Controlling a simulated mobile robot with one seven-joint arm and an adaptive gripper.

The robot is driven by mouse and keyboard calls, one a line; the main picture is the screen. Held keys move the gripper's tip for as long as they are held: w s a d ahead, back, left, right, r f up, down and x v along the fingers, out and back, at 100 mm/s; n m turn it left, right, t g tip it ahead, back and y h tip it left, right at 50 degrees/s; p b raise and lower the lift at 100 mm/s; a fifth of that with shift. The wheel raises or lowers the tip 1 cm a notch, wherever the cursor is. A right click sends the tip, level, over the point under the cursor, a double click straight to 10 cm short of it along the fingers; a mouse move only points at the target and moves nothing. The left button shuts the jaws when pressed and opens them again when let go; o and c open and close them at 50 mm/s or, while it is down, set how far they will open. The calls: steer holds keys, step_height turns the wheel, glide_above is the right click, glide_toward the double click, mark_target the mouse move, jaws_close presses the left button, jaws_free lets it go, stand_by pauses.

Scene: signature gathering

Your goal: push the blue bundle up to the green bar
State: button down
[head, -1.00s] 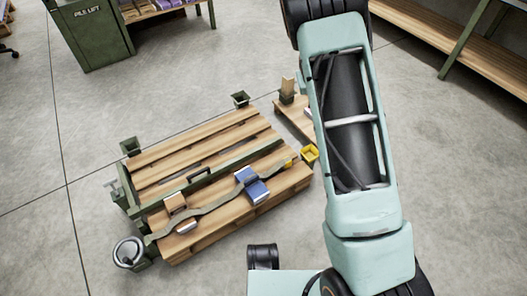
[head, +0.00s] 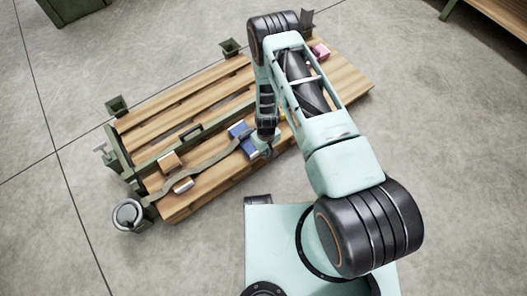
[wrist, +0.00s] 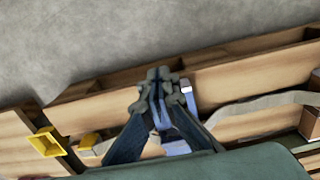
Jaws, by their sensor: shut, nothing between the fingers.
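The blue bundle (head: 241,134) lies on the wooden pallet, under a grey-green strap, on the near side of the green bar (head: 215,122). A strip of wood shows between bundle and bar. My gripper (head: 264,152) is shut and empty, low at the bundle's near right end. In the wrist view my gripper (wrist: 160,76) has its fingertips together and covers part of the blue bundle (wrist: 188,93), whose pale end shows just right of the fingers. I cannot tell whether they touch.
A yellow bracket (wrist: 46,142) stands left in the wrist view. Green corner posts (head: 231,48) rise at the pallet's edges. A round metal canister (head: 128,214) stands at front left.

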steer(key=w+a+f+b, duration=0.2)
steer(key=w+f+b, duration=0.1)
steer(key=f, duration=0.5)
steer(key=shift+w+b, duration=0.15)
steer(key=shift+b, duration=0.2)
steer(key=shift+w+a, duration=0.1)
